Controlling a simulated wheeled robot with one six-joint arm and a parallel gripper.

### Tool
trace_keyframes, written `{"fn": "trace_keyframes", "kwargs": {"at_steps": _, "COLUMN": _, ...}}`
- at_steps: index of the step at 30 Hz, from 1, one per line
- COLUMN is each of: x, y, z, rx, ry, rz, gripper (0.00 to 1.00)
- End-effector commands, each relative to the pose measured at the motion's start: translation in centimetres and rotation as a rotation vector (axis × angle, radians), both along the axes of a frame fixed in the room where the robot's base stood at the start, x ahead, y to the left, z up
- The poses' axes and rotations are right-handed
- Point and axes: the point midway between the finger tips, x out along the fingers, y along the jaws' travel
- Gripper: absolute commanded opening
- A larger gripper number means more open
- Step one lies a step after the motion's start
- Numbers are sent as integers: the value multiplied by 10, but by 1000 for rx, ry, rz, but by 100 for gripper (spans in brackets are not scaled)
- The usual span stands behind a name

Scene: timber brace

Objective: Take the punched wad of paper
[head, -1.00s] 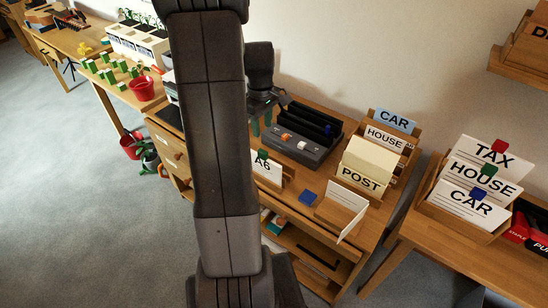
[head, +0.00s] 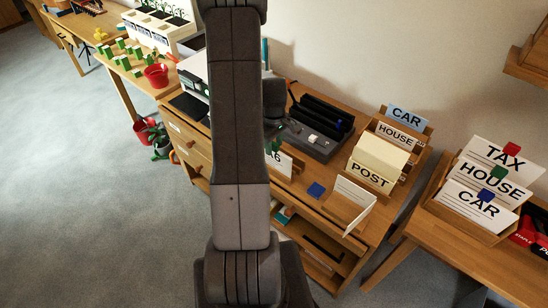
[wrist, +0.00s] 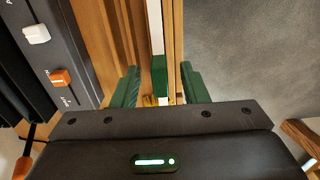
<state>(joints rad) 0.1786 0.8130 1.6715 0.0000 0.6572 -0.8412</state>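A white wad of paper marked A6 (head: 284,162) stands upright in a wooden holder on the desk, partly hidden behind my arm in the head view. In the wrist view I see the thin white edge of a wad (wrist: 155,28) between wooden slats, with a green clip (wrist: 160,76) on it. My gripper (wrist: 160,88) is open, with one green finger on each side of the clip and slats. Gaps show between fingers and clip, and I see no contact. Whether the paper has punched holes cannot be seen.
A black desk device (head: 313,137) with a white button stands close to the holder; the wrist view also shows its orange button (wrist: 60,77). A blue block (head: 316,190), a tilted white card (head: 352,203) and a POST card box (head: 372,175) are to the right.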

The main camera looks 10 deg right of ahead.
Motion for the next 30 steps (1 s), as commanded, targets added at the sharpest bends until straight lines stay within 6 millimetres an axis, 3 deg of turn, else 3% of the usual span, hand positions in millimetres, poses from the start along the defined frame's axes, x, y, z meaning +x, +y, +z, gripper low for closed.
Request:
{"fn": "trace_keyframes", "kwargs": {"at_steps": 6, "x": 0, "y": 0, "z": -18, "rx": 0, "ry": 1, "rz": 0, "gripper": 40}}
{"fn": "trace_keyframes", "kwargs": {"at_steps": 14, "x": 0, "y": 0, "z": -21, "rx": 0, "ry": 0, "rz": 0, "gripper": 40}}
{"fn": "trace_keyframes", "kwargs": {"at_steps": 21, "x": 0, "y": 0, "z": -21, "rx": 0, "ry": 0, "rz": 0, "gripper": 0}}
{"fn": "trace_keyframes", "kwargs": {"at_steps": 30, "x": 0, "y": 0, "z": -20, "rx": 0, "ry": 0, "rz": 0, "gripper": 0}}
